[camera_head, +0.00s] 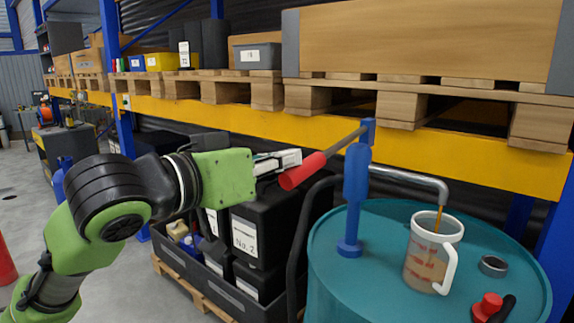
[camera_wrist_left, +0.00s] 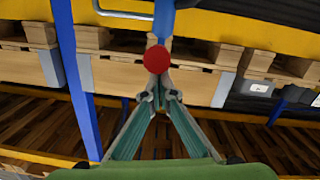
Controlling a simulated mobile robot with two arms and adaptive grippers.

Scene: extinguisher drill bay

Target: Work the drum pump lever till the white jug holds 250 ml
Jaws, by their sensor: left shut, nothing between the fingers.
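The blue drum pump (camera_head: 355,190) stands on the teal drum (camera_head: 330,262). Its lever ends in a red grip (camera_head: 302,171) pointing left, lower than the pivot. My left gripper (camera_head: 288,160) is shut and empty, its fingertips at the end of the red grip. In the left wrist view the red grip (camera_wrist_left: 157,60) shows end-on just beyond the closed fingertips (camera_wrist_left: 158,95); I cannot tell if they touch. The white jug (camera_head: 420,240) stands upright on the drum under the grey spout (camera_head: 420,182). A brown stream falls into it, and brownish liquid shows behind red marks too small to read.
A dark ring (camera_head: 493,265) and a red-and-black object (camera_head: 488,305) lie on the drum to the jug's right. Black canisters (camera_head: 255,235) stand in a bin on a pallet left of the drum. A yellow shelf beam (camera_head: 240,122) runs behind the pump.

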